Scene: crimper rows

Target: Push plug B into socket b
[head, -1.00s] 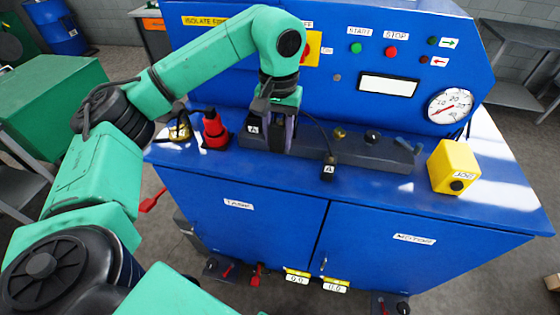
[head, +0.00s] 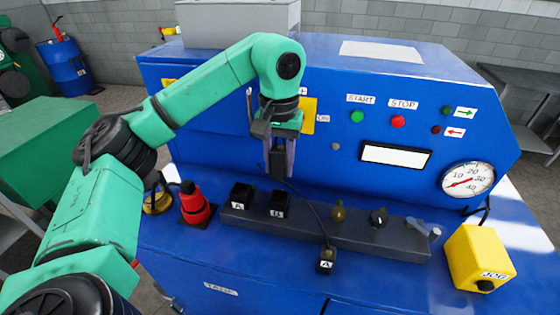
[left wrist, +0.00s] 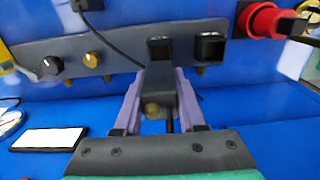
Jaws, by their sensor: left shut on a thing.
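My left gripper (head: 278,165) is shut on a dark plug (head: 277,162), which also shows between the fingers in the left wrist view (left wrist: 160,88). No letter on this plug is visible. It is held above and apart from socket b (head: 279,204), a square black socket labelled B on the dark strip. In the left wrist view, socket b (left wrist: 160,48) shows just beyond the plug's end, its opening empty. Socket A (head: 241,196) is beside it, also empty. A plug labelled A (head: 325,262) lies in front of the strip. My right gripper is not in view.
The dark strip (head: 375,238) also carries knobs and a grey lever. A thin cable runs between the plug A and the gripper area. The blue panel rises close behind.

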